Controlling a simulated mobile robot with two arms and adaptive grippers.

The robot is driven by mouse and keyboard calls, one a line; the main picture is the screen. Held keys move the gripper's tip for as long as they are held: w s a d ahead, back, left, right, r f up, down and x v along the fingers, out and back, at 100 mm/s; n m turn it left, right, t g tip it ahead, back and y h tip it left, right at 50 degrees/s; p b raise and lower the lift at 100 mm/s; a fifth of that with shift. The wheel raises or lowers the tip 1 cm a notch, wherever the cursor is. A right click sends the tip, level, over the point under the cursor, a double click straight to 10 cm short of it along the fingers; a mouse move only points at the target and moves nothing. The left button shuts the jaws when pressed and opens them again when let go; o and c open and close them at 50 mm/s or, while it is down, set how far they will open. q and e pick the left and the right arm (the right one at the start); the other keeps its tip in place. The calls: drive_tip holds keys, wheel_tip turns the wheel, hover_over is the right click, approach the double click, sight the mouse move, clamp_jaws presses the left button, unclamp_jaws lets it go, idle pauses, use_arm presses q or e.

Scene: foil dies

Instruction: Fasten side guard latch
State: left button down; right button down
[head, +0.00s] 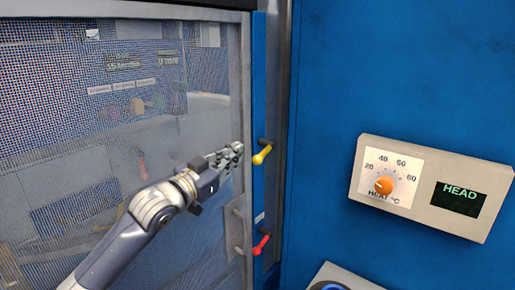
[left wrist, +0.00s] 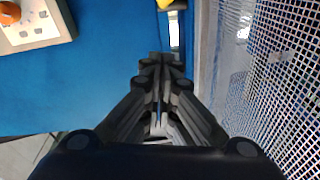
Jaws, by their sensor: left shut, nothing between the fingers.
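A mesh side guard door (head: 120,100) in a grey frame fills the left of the head view. It also shows at the right of the left wrist view (left wrist: 270,70). A yellow latch handle (head: 262,154) sits on the blue post just right of the door frame, slanting down to the left. A red latch handle (head: 262,245) sits lower on the same post. My left gripper (head: 238,148) is shut and empty, in front of the door frame, just left of the yellow handle. In the left wrist view, part of a yellow thing (left wrist: 176,4) shows beyond the fingertips (left wrist: 161,57).
Another grey unit (head: 345,277) stands at the bottom edge. The wall between post and box is clear.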

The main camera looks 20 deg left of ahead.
use_arm(q)
drive_tip(key=w+d+f, duration=0.1)
drive_tip(key=w, duration=0.4)
drive_tip(key=w+d+f, duration=0.1)
drive_tip(key=w, duration=0.5)
drive_tip(key=shift+d+f+p, duration=0.25)
drive_tip(key=shift+f+p, duration=0.1)
drive_tip(key=shift+p, duration=0.05)
use_arm(e)
drive_tip(key=shift+w+r, duration=0.4)
drive_tip(key=shift+w, duration=0.05)
use_arm(q)
drive_tip(key=shift+d, duration=0.1)
